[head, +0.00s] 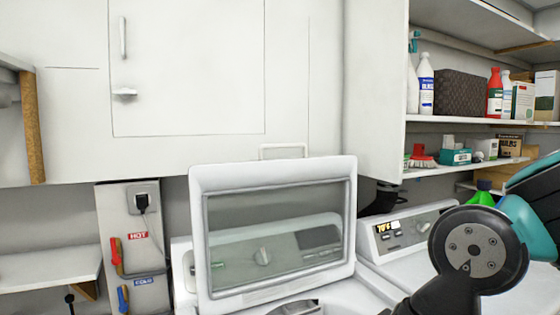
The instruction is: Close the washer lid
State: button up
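The washer lid (198,225) is a white-framed panel with a clear window. It stands raised, close to upright, in the lower middle of the head view. The washer's control panel, with a knob and a dark display, shows through the window. The washer top (345,295) is cut off by the bottom edge. A grey curved part below the lid is too cropped to identify. My arm, dark with teal parts, comes in from the lower right and runs out of the bottom edge, to the right of the lid. My gripper is not in view.
A second white machine (405,232) with a lit display stands to the right, partly behind my arm. Shelves with bottles and boxes (475,91) are at upper right. A white cabinet (190,100) hangs above the lid. A white shelf (45,265) is at lower left.

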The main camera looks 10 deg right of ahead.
aim_at(205, 181)
jog(key=k, duration=0.95)
jog(key=z, duration=1.45)
jog(key=i, duration=1.15)
jog(key=u, duration=2)
jog(key=i, duration=0.5)
jog(key=z, duration=0.05)
